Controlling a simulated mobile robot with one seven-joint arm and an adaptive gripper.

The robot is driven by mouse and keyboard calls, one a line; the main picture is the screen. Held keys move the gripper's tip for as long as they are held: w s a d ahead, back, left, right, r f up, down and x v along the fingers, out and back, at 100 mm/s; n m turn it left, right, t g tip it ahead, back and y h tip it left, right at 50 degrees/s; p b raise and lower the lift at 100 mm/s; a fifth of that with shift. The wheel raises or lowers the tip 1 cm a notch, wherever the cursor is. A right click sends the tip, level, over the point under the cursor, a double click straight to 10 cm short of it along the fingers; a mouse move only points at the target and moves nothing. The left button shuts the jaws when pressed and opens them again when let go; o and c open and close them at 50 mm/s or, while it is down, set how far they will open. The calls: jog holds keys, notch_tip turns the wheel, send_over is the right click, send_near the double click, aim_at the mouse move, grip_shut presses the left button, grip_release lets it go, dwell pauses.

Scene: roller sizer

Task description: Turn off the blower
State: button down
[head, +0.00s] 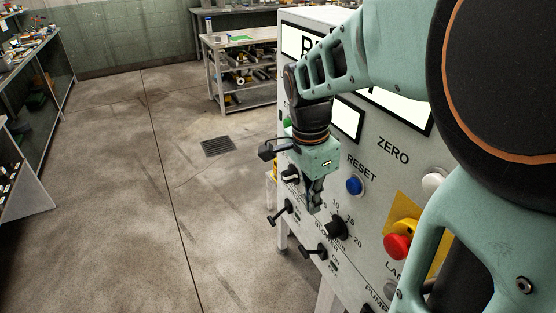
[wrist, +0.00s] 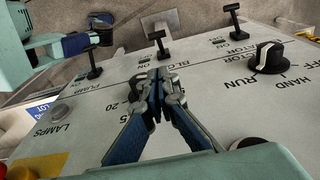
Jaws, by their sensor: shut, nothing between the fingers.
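The control panel (head: 375,190) carries a row of black T-handled levers along its lower edge. The blower lever (head: 313,251) is the middle one; it also shows in the wrist view (wrist: 158,42), just beyond my fingertips, with a partly hidden "BLO" label beside it. I cannot tell for sure whether it is set to on or off. My gripper (head: 314,208) is shut and empty, pointing down in front of the panel. In the wrist view its fingertips (wrist: 156,76) overlap a black dial (head: 336,228), mostly hidden there. They appear apart from the blower lever.
Other levers stand left (head: 279,213) of the blower lever and by the pump label (wrist: 94,60). A run selector (wrist: 268,58), a blue reset button (head: 354,186) and a red emergency button (head: 397,247) are on the panel. The floor (head: 130,200) left is clear.

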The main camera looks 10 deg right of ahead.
send_over(304, 250)
jog(key=d, duration=0.2)
jog(key=f, duration=0.9)
jog(key=shift+w+f, duration=0.2)
jog(key=f, duration=0.1)
jog(key=a+f, duration=0.1)
jog(key=f, duration=0.1)
jog(key=shift+s+a+f, duration=0.1)
jog(key=shift+s+f, duration=0.05)
jog(key=shift+a+f, duration=0.15)
jog(key=shift+f, duration=0.3)
jog(key=shift+a+f, duration=0.1)
jog(key=shift+f+b, duration=0.1)
jog(key=shift+b, duration=0.35)
jog(key=shift+s+a+h, duration=0.15)
jog(key=shift+h, duration=0.15)
jog(key=shift+b, duration=0.35)
